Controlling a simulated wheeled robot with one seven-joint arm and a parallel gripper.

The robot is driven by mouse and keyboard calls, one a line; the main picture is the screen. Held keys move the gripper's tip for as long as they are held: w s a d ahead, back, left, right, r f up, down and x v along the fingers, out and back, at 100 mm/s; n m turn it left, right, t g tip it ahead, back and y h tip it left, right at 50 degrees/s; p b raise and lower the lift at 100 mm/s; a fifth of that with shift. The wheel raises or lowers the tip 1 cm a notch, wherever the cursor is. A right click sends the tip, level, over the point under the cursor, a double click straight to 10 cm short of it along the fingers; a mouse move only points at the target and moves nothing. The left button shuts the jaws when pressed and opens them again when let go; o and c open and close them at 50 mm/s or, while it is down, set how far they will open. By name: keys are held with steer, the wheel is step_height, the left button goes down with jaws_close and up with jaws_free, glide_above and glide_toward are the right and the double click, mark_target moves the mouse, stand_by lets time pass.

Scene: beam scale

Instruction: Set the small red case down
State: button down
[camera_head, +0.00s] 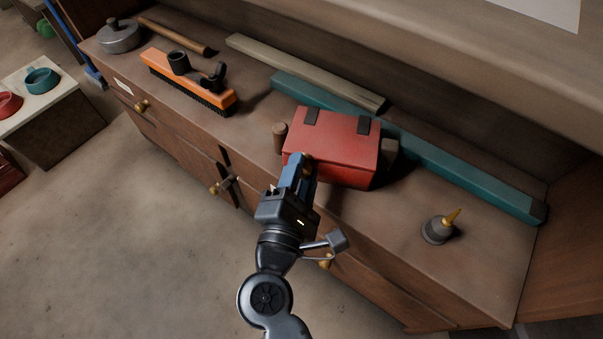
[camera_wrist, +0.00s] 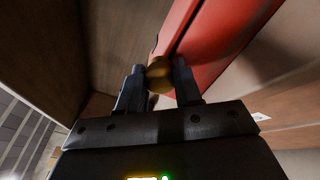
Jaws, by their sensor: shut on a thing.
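The small red case (camera_head: 335,145) has two dark hinge straps on its far edge and is over the wooden counter, in front of the teal beam (camera_head: 465,178). I cannot tell whether its underside touches the counter. My gripper (camera_head: 306,160) is at the case's near left side. In the wrist view my gripper (camera_wrist: 160,78) has its two fingers on either side of a round brass knob (camera_wrist: 159,74) at the case's front. The red case (camera_wrist: 220,45) fills the upper right there. The fingertips are partly hidden in the head view.
The wooden counter (camera_head: 385,230) has bare room in front and to the right of the case. A brown cylinder (camera_head: 280,137) stands close to its left. A small grey can with a yellow spout (camera_head: 438,228) is at right. An orange brush (camera_head: 190,82) and a grey plank (camera_head: 300,70) lie farther back.

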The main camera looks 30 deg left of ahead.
steer(key=c, duration=0.8)
jaws_free()
steer(key=v, duration=1.2)
steer(key=shift+d, duration=0.1)
